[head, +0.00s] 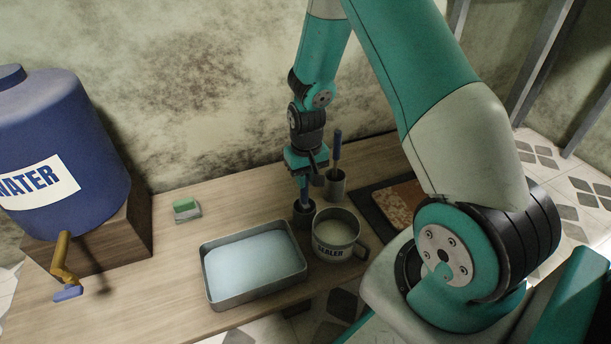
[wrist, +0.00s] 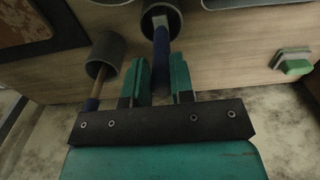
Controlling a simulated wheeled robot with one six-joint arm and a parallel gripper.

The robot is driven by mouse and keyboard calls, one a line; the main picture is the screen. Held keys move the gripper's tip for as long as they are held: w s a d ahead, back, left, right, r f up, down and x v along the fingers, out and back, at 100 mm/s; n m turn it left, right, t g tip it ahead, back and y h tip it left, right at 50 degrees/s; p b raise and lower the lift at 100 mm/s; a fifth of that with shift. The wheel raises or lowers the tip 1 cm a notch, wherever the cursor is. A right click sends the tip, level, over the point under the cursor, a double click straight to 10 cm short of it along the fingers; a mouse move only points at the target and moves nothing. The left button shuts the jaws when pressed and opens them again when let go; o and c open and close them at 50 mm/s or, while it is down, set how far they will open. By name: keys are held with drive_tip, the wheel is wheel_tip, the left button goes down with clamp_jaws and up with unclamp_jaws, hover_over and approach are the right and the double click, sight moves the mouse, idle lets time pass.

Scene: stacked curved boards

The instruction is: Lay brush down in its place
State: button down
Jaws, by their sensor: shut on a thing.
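A brush with a blue handle (head: 304,191) is held upright in my gripper (head: 305,173). In the wrist view, the brush handle (wrist: 161,48) sits between the two teal fingers of my gripper (wrist: 160,68). The brush's lower end is at the mouth of a small dark cup (head: 304,214); the cup's round opening also shows in the wrist view (wrist: 174,10). The bristles are hidden, and I cannot tell how deep they reach. A second cup (head: 335,187) behind to the right holds another blue-handled tool (head: 338,147).
A mug lettered "SEALER" (head: 334,246) stands close in front of the cup. A metal tray of pale liquid (head: 211,283), a green-and-grey block (head: 186,209) and a blue water barrel (head: 60,140) are leftward. A dark-framed board (head: 371,209) lies right.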

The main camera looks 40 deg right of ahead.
drive_tip(key=shift+f, duration=0.55)
drive_tip(key=c, duration=0.9)
unclamp_jaws()
wheel_tip(320, 180, up, 17)
drive_tip(key=p, duration=0.8)
drive_tip(key=shift+r, duration=0.2)
drive_tip(key=shift+s, duration=0.1)
